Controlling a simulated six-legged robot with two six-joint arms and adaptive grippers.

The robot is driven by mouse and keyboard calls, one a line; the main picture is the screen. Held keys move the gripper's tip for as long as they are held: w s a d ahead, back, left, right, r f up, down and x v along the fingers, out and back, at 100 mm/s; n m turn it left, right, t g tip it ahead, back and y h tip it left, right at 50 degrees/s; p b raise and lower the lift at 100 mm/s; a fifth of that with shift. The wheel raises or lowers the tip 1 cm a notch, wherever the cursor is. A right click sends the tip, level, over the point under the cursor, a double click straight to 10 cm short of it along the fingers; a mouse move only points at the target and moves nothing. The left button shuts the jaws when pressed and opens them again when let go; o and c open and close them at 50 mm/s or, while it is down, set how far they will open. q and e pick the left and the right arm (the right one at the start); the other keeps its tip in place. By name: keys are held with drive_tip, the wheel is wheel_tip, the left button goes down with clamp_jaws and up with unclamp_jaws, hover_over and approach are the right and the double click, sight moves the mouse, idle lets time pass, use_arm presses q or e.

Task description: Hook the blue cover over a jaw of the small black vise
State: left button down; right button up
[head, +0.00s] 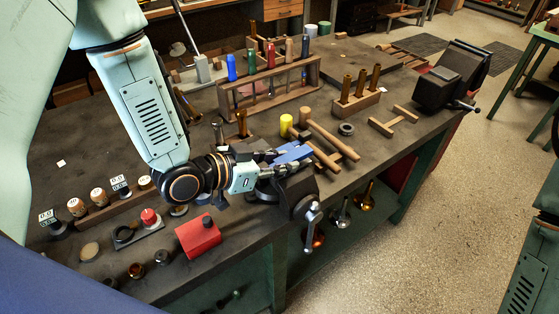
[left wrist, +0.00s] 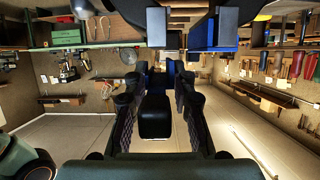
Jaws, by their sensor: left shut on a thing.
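The blue cover (head: 293,153) is in the head view, at the tip of my left gripper (head: 277,165), which is shut on it. The small black vise (head: 301,190) stands at the bench's front edge, with its silver handle hanging over the side. The cover and fingertips are above and close to the vise's jaws. The head view does not show clearly whether the cover touches a jaw. The left wrist view shows the two dark fingers of my left gripper (left wrist: 158,100) and dark blue surfaces near their tips. My right gripper is out of view.
A red box (head: 198,236) lies left of the vise. A wooden mallet (head: 330,140) and a yellow-headed tool (head: 286,125) lie just behind it. A wooden rack (head: 268,93) with coloured handles stands further back. A larger black vise (head: 436,88) is at the right end.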

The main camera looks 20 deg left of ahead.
use_arm(q)
drive_tip(key=shift+d, duration=0.2)
drive_tip(key=shift+s, duration=0.1)
drive_tip(key=shift+a, duration=0.15)
drive_tip(key=shift+a+f, duration=0.1)
drive_tip(key=shift+f, duration=0.1)
drive_tip(key=shift+f+b, duration=0.45)
drive_tip(key=shift+b, duration=0.1)
drive_tip(key=shift+r+p, duration=0.5)
